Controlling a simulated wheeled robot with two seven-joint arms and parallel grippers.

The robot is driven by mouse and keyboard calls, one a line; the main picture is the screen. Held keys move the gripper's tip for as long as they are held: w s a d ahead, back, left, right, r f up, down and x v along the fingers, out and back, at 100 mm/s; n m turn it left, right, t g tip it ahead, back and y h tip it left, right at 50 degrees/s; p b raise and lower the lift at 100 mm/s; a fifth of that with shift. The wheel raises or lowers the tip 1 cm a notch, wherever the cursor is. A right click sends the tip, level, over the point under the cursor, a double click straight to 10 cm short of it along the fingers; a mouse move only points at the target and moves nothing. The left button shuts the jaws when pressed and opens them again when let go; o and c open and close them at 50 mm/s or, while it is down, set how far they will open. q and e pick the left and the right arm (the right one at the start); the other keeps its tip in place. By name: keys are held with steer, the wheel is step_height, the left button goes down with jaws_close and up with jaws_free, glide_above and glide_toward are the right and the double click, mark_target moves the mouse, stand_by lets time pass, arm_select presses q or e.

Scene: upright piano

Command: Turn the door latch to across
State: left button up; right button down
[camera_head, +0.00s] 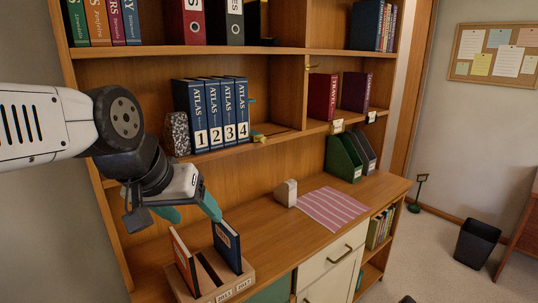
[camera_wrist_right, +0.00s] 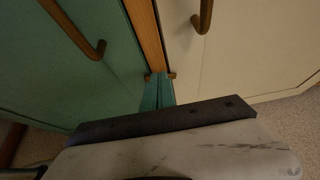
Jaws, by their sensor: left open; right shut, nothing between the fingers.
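In the right wrist view a green door (camera_wrist_right: 60,70) with a bronze handle (camera_wrist_right: 75,28) is at the left, and a cream front (camera_wrist_right: 240,50) with its own handle (camera_wrist_right: 203,15) is at the right. A wooden strip (camera_wrist_right: 146,35) runs between them. A small brass piece, likely the latch (camera_wrist_right: 173,75), peeks out beside my right gripper (camera_wrist_right: 157,80). Its teal fingers are together and empty, at or very near it, and hide most of it. I cannot tell the latch's angle or contact. My left gripper (camera_head: 188,212) is open and empty above the desk.
Below the left gripper a wooden holder (camera_head: 240,285) holds a few upright books. A striped cloth (camera_head: 340,208) and a small pale block (camera_head: 286,193) lie on the desktop. Blue atlas binders (camera_head: 210,113) stand on the shelf above. A black bin (camera_head: 476,242) stands on the floor at right.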

steer(key=shift+s+a, duration=0.15)
steer(key=shift+a, duration=0.1)
steer(key=shift+r, duration=0.15)
stand_by(0.3)
steer(key=s+d, duration=0.3)
steer(key=s, duration=0.1)
steer(key=shift+s+d+r, duration=0.25)
steer(key=shift+s+d, duration=0.1)
steer(key=shift+s, duration=0.05)
steer(key=shift+d, duration=0.1)
